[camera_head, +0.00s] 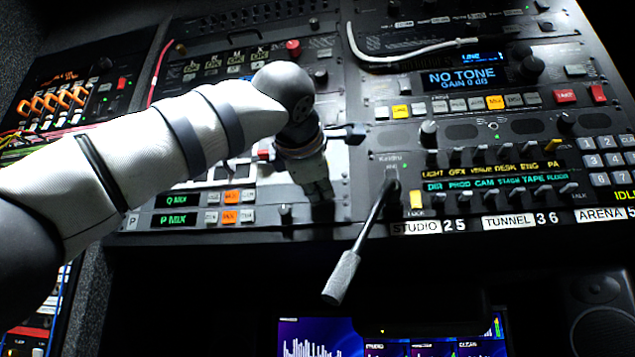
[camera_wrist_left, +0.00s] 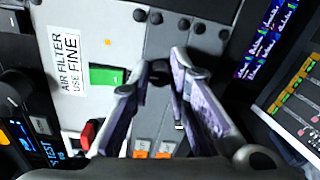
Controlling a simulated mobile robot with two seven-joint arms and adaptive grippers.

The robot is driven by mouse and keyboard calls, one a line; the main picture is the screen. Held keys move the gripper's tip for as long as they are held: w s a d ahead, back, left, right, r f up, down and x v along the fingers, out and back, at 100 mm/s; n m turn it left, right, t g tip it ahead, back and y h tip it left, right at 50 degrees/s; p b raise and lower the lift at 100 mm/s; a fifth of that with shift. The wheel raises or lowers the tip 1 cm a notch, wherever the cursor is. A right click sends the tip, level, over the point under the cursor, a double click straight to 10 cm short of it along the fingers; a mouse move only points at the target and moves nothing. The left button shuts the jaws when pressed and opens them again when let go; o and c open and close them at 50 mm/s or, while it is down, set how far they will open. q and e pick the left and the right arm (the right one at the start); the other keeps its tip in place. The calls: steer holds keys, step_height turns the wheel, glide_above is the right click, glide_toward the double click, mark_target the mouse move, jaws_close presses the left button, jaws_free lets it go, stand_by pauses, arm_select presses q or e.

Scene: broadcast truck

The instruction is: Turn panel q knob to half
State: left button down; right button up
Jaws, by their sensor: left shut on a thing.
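The panel with the Q MIX display (camera_head: 177,200) and the P MIX display (camera_head: 175,219) sits left of centre in the head view, with orange-lit buttons beside each display. My left gripper (camera_head: 321,190) reaches down to the right end of these rows. In the left wrist view, my left gripper's (camera_wrist_left: 166,66) two fingers close on a small dark knob (camera_wrist_left: 159,70). The fingers cover much of this knob, so its pointer and setting cannot be read. In the head view the gripper hides it. Another small dark knob (camera_head: 285,210) shows beside the P MIX row. My right gripper is not in view.
A gooseneck microphone (camera_head: 345,277) sticks out from the panel just right of my left gripper. The intercom panel (camera_head: 495,170) with several keys lies farther right. Screens (camera_head: 310,338) stand below. A red button (camera_wrist_left: 88,134) is near the left finger in the wrist view.

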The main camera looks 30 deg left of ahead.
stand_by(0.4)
arm_select(q)
steer(key=c, duration=1.5)
jaws_free()
steer(key=v, duration=1.2)
steer(key=shift+f, duration=0.1)
